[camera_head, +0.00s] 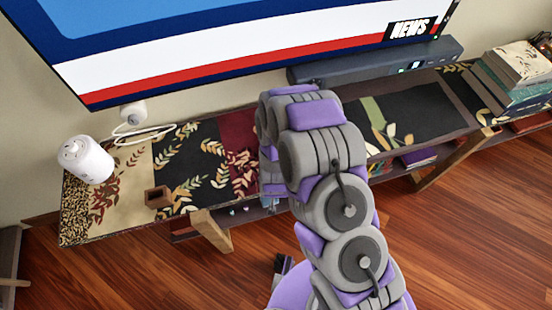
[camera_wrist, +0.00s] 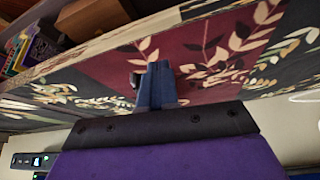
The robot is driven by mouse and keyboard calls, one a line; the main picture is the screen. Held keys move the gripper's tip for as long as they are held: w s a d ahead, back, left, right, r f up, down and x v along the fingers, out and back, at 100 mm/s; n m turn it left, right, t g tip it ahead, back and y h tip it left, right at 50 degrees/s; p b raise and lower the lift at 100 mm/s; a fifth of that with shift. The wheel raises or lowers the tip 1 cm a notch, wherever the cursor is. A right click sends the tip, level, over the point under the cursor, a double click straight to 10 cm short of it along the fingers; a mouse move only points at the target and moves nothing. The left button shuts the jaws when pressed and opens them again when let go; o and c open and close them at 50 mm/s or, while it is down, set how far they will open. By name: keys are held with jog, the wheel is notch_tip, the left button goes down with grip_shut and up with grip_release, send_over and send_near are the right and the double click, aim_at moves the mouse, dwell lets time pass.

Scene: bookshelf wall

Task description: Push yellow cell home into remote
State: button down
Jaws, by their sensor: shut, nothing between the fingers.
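My gripper (camera_wrist: 155,85) shows in the wrist view with its blue-grey fingers shut together, pointing at the patterned runner on the shelf top. A small dark thing with a pale edge (camera_wrist: 136,78) shows just left of the fingers and is partly hidden by them. It may be part of the remote, but I cannot tell. I cannot make out the yellow cell in either view. In the head view my arm covers the middle of the shelf and hides my gripper and whatever lies behind it.
The low shelf (camera_head: 95,236) carries a white cylinder (camera_head: 85,160), a small brown open box (camera_head: 158,197), a grey soundbar (camera_head: 375,64) and stacked books (camera_head: 512,85). A television (camera_head: 240,45) hangs above. The runner left of my arm is mostly clear.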

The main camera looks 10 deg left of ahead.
jog(key=shift+w, duration=0.5)
jog(key=w+a, duration=0.1)
jog(key=w, duration=0.2)
jog(key=w+a+b, duration=0.1)
jog(key=w, duration=0.2)
jog(key=w+a+f, duration=0.1)
jog(key=w+a, duration=0.1)
jog(key=w, duration=0.1)
jog(key=shift+w+a+b, duration=0.1)
jog(key=shift+w+b, duration=0.2)
jog(key=shift+b, duration=0.1)
jog(key=shift+s+d+f, duration=0.15)
jog(key=shift+d+f, duration=0.1)
jog(key=shift+d, duration=0.1)
jog(key=shift+s, duration=0.15)
jog(key=shift+s+f, duration=0.2)
jog(key=shift+s, duration=0.05)
